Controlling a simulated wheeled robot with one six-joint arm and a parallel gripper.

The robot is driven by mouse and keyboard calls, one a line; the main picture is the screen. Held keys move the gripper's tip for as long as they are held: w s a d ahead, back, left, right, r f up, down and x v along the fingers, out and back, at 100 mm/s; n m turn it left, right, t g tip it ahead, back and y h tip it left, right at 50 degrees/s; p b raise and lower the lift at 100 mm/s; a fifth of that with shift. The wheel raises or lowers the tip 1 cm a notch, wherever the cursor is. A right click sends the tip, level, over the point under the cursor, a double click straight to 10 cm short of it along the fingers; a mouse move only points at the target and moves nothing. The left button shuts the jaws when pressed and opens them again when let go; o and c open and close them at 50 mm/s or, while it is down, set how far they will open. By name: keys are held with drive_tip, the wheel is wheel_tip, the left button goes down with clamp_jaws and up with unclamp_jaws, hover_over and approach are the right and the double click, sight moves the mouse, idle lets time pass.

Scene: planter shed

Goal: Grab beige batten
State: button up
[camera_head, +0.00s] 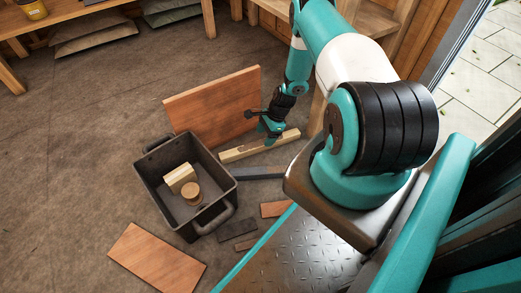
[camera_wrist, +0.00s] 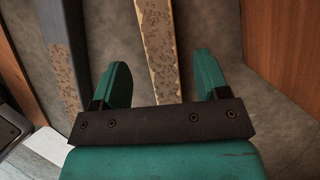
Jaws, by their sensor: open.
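The beige batten (camera_head: 240,151) lies on the floor between the black crate and a wide wooden board in the head view. In the wrist view the batten (camera_wrist: 158,45) runs from the top edge down between the two fingers, with a worn, patchy face. My gripper (camera_head: 270,128) is over the batten in the head view. In the wrist view my gripper (camera_wrist: 163,85) is open, with one teal finger on each side of the batten and a gap on both sides. The batten's near end is hidden behind the gripper's dark palm bar.
A black crate (camera_head: 226,186) holding beige blocks and a round wooden piece stands left of the batten. A dark grey strip (camera_head: 258,173) lies in front. Another board (camera_head: 155,262) and small dark pieces lie nearer.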

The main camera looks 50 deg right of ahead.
sight(261, 143)
drive_tip(key=b+x, duration=0.4)
drive_tip(key=x, duration=0.1)
drive_tip(key=shift+f, duration=0.1)
drive_tip(key=shift+c, duration=0.2)
drive_tip(key=c, duration=1.1)
